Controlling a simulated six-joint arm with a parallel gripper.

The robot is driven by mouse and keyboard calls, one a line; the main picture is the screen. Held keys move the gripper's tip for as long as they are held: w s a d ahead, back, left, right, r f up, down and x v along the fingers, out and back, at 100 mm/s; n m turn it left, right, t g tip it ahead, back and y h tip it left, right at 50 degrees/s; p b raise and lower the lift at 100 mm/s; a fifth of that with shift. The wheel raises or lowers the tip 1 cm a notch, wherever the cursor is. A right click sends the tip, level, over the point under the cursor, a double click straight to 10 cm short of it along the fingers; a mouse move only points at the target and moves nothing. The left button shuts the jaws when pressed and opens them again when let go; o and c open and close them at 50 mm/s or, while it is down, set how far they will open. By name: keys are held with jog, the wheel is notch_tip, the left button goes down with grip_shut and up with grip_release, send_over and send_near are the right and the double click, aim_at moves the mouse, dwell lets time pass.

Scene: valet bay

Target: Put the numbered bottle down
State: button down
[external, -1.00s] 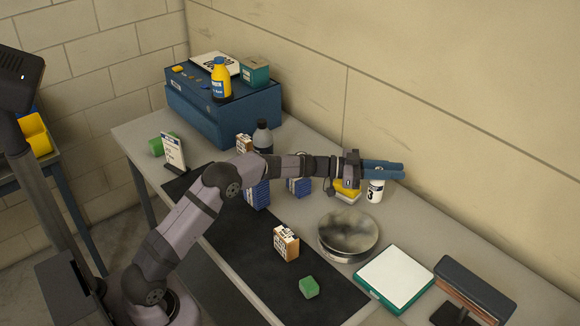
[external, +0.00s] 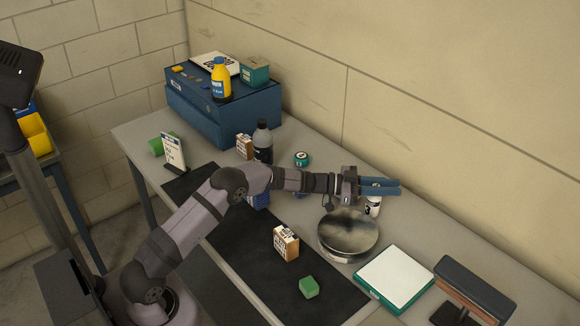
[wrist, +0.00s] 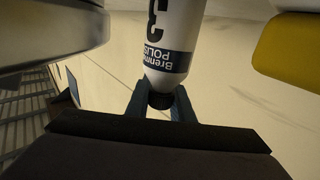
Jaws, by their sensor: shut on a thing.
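The numbered bottle (external: 373,207) is white with a black "3", a dark label band and a black cap. It shows large in the wrist view (wrist: 174,35). My gripper (external: 388,187) has its blue fingers shut on the bottle's dark cap and neck, seen closely in the wrist view (wrist: 161,98). In the external view the bottle hangs below the fingers, about upright, just behind the round metal dish. The fingers hide its top there. I cannot tell whether its base touches the bench.
The round metal dish (external: 348,232) stands close by, with a white-topped green pad (external: 394,279) to its right. A yellow block (wrist: 290,50) is near the bottle. The wall runs behind.

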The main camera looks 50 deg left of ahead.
jog(key=shift+f, duration=0.15)
jog(key=c, duration=1.7)
grip_release()
jog(key=shift+o, duration=0.7)
